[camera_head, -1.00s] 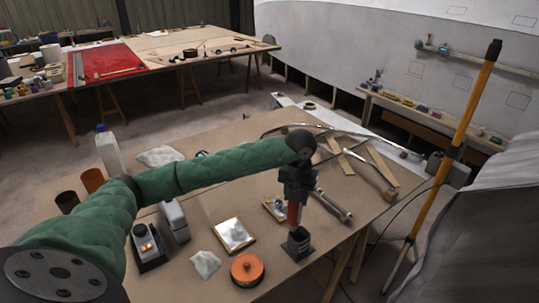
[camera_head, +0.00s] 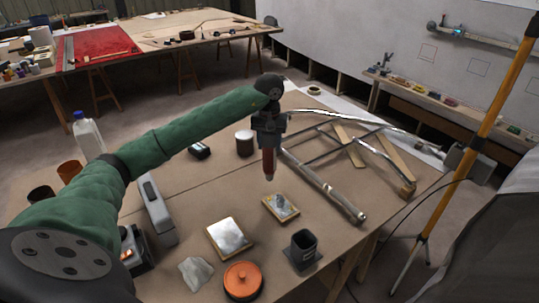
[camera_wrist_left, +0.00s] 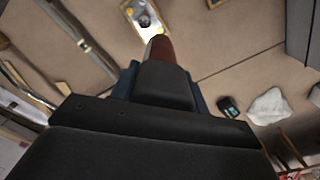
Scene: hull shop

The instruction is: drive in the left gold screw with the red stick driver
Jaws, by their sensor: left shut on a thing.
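My left gripper (camera_head: 268,140) points down over the table and is shut on the red stick driver (camera_head: 269,161). The driver hangs upright with its pale tip in the air above and a little behind the small tan-edged board (camera_head: 272,211). In the left wrist view the red driver (camera_wrist_left: 170,50) sticks out past the dark jaws, its tip close to the board (camera_wrist_left: 152,31) in the picture. Small gold spots show on the board, but which is the left gold screw is too small to tell. My right gripper is not in view.
The dark square holder (camera_head: 304,245) stands empty in front of the board. A larger bright-topped plate (camera_head: 229,238), an orange lidded tin (camera_head: 243,280) and a crumpled cloth (camera_head: 196,273) lie nearby. A long metal tube (camera_head: 325,187) lies right of the board.

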